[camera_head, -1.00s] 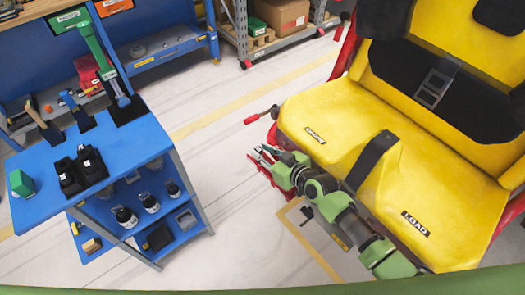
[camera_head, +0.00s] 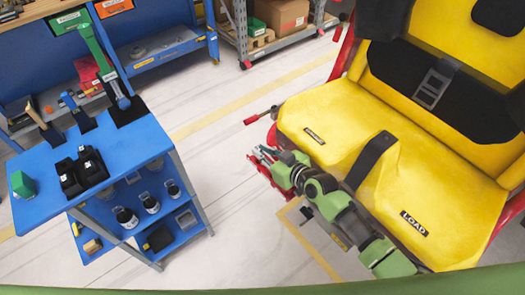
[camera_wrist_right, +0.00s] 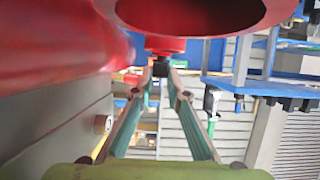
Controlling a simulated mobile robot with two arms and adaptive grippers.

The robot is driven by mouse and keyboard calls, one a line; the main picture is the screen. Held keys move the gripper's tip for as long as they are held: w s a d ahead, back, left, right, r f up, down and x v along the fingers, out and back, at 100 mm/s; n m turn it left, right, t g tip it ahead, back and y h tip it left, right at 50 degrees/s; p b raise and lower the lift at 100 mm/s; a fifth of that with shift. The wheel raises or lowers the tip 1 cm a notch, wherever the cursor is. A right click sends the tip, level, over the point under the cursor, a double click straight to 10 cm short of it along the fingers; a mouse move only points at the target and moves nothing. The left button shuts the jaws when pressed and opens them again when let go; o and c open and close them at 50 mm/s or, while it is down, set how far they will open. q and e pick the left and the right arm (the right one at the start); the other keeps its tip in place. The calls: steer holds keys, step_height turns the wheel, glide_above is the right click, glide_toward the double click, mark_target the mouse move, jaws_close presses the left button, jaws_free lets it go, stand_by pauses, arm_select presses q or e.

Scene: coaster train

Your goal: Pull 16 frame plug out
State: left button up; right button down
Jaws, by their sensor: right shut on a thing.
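The yellow coaster seat (camera_head: 340,125) stands at the right of the head view on a red frame (camera_head: 272,138). My right gripper (camera_head: 256,154) is at the frame's left side, beside the seat's front corner. In the right wrist view its two fingers (camera_wrist_right: 160,72) converge and are shut on a small dark piece, which I take to be the frame plug (camera_wrist_right: 160,69). It sits just under a red collar below a large round red tube (camera_wrist_right: 195,15). Whether the plug is still seated cannot be told. My left gripper is not in view.
A blue cart (camera_head: 125,150) with holders and small bottles stands at the left. A red-tipped lever (camera_head: 258,117) sticks out near my right gripper. Bare floor (camera_head: 220,170) lies between cart and seat. Blue shelving (camera_head: 165,45) stands behind.

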steer(key=shift+r+p, duration=2.35)
steer(key=shift+r, duration=0.45)
step_height(320, 180, up, 5)
steer(key=p, duration=0.4)
